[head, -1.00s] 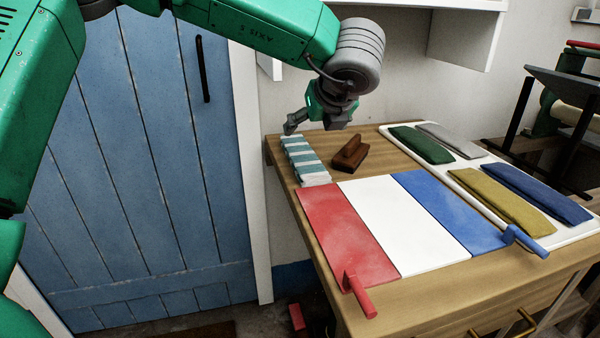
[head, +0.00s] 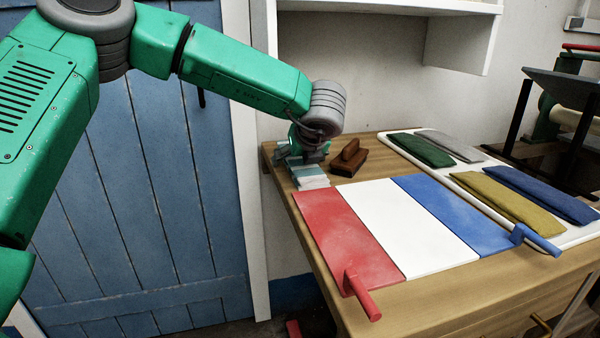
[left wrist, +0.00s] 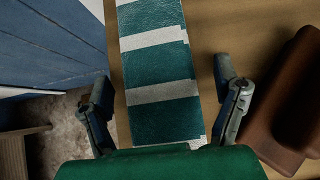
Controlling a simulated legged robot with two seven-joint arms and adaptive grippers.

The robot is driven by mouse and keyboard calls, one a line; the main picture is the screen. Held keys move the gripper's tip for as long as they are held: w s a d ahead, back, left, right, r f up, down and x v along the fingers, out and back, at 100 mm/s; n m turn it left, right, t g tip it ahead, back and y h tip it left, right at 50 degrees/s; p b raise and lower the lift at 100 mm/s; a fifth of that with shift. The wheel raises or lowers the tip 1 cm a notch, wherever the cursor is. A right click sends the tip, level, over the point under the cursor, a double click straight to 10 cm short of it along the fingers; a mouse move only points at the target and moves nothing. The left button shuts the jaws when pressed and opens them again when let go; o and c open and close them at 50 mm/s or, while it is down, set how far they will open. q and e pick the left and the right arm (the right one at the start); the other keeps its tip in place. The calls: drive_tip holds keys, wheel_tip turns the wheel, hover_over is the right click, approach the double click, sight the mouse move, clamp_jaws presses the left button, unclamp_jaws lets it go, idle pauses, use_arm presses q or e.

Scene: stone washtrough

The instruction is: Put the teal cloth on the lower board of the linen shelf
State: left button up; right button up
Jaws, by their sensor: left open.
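The teal cloth (head: 311,180), banded teal and white, lies at the far left corner of the wooden table, partly hidden by my left gripper (head: 303,160). In the left wrist view the cloth (left wrist: 158,65) runs lengthwise between the two fingers of my left gripper (left wrist: 165,85). The fingers are apart, one on each side of the cloth; whether they touch it I cannot tell. The white linen shelf (head: 390,6) is on the wall at the top of the head view, with only its lower part in frame. My right gripper is not in view.
A brown wooden block with a grip (head: 349,158) stands close right of the cloth. A red, white and blue panel (head: 408,228) covers the table's middle. A white tray (head: 465,167) holds several folded cloths. A blue plank door (head: 140,220) is at left.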

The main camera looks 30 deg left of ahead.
use_arm(q)
drive_tip(key=shift+r, duration=0.1)
drive_tip(key=c, duration=1.4)
drive_tip(key=shift+r, duration=0.1)
